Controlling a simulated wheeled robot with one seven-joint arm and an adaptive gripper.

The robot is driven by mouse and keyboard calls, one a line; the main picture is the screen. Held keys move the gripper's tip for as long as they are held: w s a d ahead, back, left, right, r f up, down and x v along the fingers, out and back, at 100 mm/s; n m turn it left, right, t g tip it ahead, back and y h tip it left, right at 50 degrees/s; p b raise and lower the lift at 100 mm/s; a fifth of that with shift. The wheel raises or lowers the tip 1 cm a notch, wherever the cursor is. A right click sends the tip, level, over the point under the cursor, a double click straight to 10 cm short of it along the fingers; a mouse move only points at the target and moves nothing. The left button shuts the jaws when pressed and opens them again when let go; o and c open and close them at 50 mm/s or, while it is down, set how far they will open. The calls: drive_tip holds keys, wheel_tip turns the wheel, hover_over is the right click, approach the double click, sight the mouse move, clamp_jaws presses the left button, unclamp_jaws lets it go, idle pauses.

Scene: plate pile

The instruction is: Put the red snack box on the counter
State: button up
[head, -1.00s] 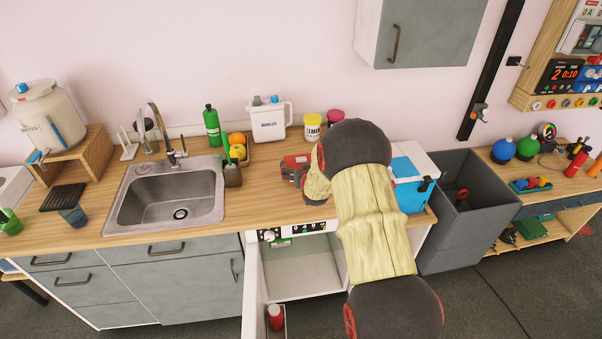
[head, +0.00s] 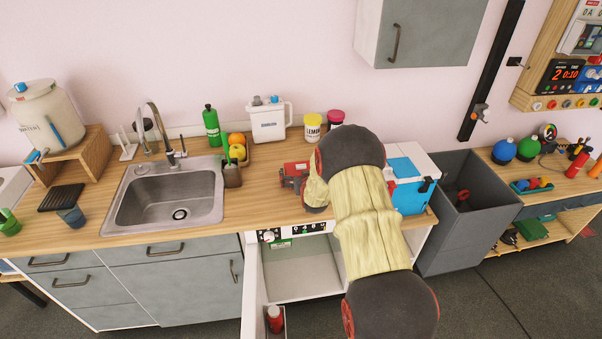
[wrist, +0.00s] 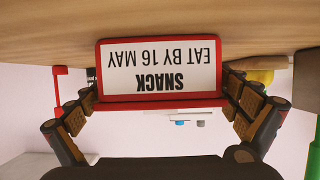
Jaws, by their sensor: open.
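The red snack box (wrist: 160,102) fills the middle of the wrist view, its white label reading "SNACK EAT BY 16 MAY" upside down in that picture. It appears to stand on the wooden counter (wrist: 40,45). My gripper (wrist: 160,82) is open, with one finger on each side of the box; I cannot tell whether either touches it. In the head view my gripper (head: 293,180) is over the counter (head: 262,205), right of the sink, partly hidden by my arm. A red patch shows there, but box and gripper are hard to separate.
The sink (head: 165,195) and a dark utensil cup (head: 232,175) are left of my gripper. A white jug (head: 268,122) and a yellow-labelled jar (head: 312,127) stand behind. A blue-and-white cooler (head: 410,195) is to the right. Bare counter lies in front of the cup.

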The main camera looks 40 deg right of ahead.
drive_tip(key=shift+r, duration=0.1)
drive_tip(key=shift+s+r, duration=0.15)
drive_tip(key=p+v, duration=0.2)
drive_tip(key=v, duration=0.9)
drive_tip(key=shift+s+a+r, duration=0.1)
drive_tip(key=shift+s+r, duration=0.05)
drive_tip(key=s+a+r+n+g+y, duration=0.1)
drive_tip(key=s+a+r+y, duration=0.15)
drive_tip(key=a+r, duration=0.55)
drive_tip(key=s+a+r+n+g+y, duration=0.1)
drive_tip(key=s+a+r, duration=0.3)
drive_tip(key=a+r, duration=0.4)
drive_tip(key=s+a+r+n+g+y, duration=0.1)
drive_tip(key=s+a, duration=0.5)
drive_tip(key=s, duration=0.6)
drive_tip(key=s+a+r+n+g+y, duration=0.1)
drive_tip(key=s+a+r, duration=0.4)
drive_tip(key=s, duration=0.8)
drive_tip(key=a+n+g, duration=0.1)
drive_tip(key=a+g, duration=0.1)
drive_tip(key=shift+s+a+g, duration=0.3)
drive_tip(key=shift+y, duration=0.25)
